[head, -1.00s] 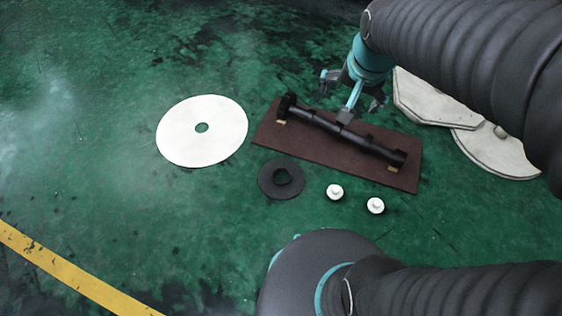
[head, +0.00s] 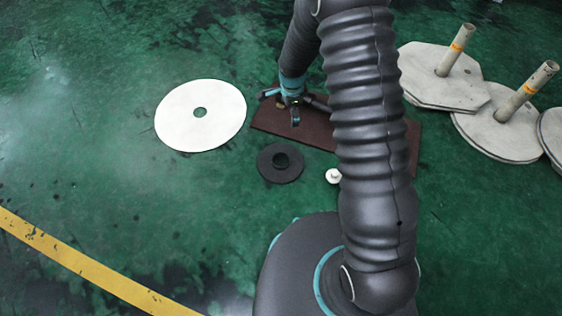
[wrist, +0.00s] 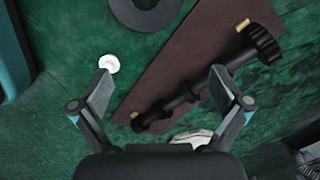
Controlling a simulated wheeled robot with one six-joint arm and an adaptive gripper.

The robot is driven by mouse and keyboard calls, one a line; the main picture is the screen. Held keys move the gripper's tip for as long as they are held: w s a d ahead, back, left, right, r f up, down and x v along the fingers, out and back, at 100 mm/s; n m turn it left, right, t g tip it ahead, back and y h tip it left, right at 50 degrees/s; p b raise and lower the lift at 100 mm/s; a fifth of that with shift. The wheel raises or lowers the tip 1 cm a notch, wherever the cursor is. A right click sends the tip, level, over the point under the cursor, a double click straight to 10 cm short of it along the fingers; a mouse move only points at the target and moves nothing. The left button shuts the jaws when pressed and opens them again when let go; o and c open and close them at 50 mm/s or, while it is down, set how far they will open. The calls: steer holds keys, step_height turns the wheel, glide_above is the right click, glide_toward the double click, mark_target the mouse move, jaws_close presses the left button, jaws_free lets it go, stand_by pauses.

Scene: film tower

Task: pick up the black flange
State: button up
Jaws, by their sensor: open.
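The black flange (head: 266,166) is a flat dark ring with a raised hub, lying on the green floor in the head view, just in front of the brown board. It also shows at the top of the wrist view (wrist: 125,14), partly cut off by the frame edge. My gripper (head: 291,110) is over the left part of the board, behind the flange and apart from it. In the wrist view my gripper (wrist: 161,88) has its fingers wide apart with nothing held. The black shaft (wrist: 190,92) lies below and between the fingers.
The brown board (head: 262,122) carries the shaft, mostly hidden by my arm in the head view. A white disc (head: 175,115) lies left. A small white knob (head: 333,176) lies right of the flange. Grey stands with posts (head: 425,85) are at right.

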step_height(320, 180, down, 15)
steer(key=s+a+m+g, duration=0.1)
steer(key=s+a+m, duration=0.1)
steer(key=a+m, duration=0.1)
glide_toward(281, 163)
steer(key=shift+w+f, duration=0.1)
steer(key=shift+w, duration=0.1)
steer(key=shift+s+a+f, duration=0.1)
steer(key=shift+f, duration=1.4)
steer(key=shift+s+a+f, duration=0.1)
steer(key=shift+f, duration=1.4)
steer(key=c, duration=1.1)
